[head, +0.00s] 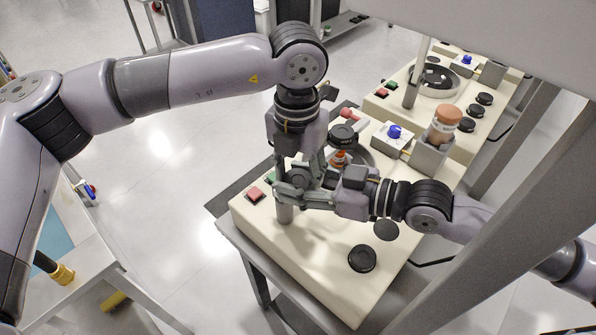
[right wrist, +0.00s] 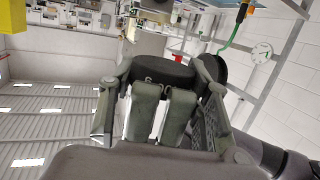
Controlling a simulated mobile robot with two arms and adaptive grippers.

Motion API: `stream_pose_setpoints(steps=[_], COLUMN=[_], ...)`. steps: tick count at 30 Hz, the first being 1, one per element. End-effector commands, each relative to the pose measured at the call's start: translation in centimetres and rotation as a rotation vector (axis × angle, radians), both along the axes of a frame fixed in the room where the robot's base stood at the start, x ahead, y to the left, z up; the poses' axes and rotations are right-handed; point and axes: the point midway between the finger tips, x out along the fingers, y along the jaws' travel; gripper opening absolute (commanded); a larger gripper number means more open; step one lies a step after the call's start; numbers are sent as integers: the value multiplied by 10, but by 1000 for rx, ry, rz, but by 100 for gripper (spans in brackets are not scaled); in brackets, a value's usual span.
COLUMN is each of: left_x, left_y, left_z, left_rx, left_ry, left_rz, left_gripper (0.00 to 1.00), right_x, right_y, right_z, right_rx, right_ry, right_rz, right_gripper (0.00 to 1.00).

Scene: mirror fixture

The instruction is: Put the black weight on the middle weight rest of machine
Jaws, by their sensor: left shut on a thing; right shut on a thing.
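My left gripper (head: 305,180) points down over the cream machine (head: 325,285) and meets my right gripper (head: 290,193), which reaches in from the right. The two grippers overlap closely in the head view. In the right wrist view a round black weight (right wrist: 163,73) sits between the fingertips of my right gripper (right wrist: 160,95). Black round rests show on the machine's right side: a middle one (head: 386,231) and a thicker-looking front one (head: 362,258). My right arm covers the area behind them.
A grey post (head: 284,211) stands below the grippers. A red button (head: 254,194) is at the left edge. A blue knob (head: 394,131) and an orange-capped cylinder (head: 444,124) stand at the back right. The machine's front is mostly bare.

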Motion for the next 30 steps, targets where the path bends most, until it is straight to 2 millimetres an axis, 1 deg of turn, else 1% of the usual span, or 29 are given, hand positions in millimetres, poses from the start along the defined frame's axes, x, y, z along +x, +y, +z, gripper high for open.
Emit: stream_pose_setpoints(steps=[1, 2, 14, 15, 25, 30], left_x=[0, 0, -1, -1, 0, 0], left_y=[-1, -1, -1, -1, -1, -1], left_z=[0, 0, 0, 1, 1, 1], left_rx=[-2, -2, -3, -4, -3, -3], left_ry=[1, 1, 1, 0, -1, -1], left_rz=[-1, -1, -2, -2, -1, -1], left_gripper=[31, 29, 2, 2, 2, 2], right_x=[0, 0, 0, 0, 0, 0], right_y=[0, 0, 1, 0, 0, 0], right_z=[2, 2, 2, 2, 1, 0], right_rx=[3, 3, 3, 3, 1, 1], right_ry=[-3, -3, -4, -4, -2, 0], right_rz=[0, 0, 0, 0, 0, 0], right_gripper=[1, 1, 1, 46, 68, 68])
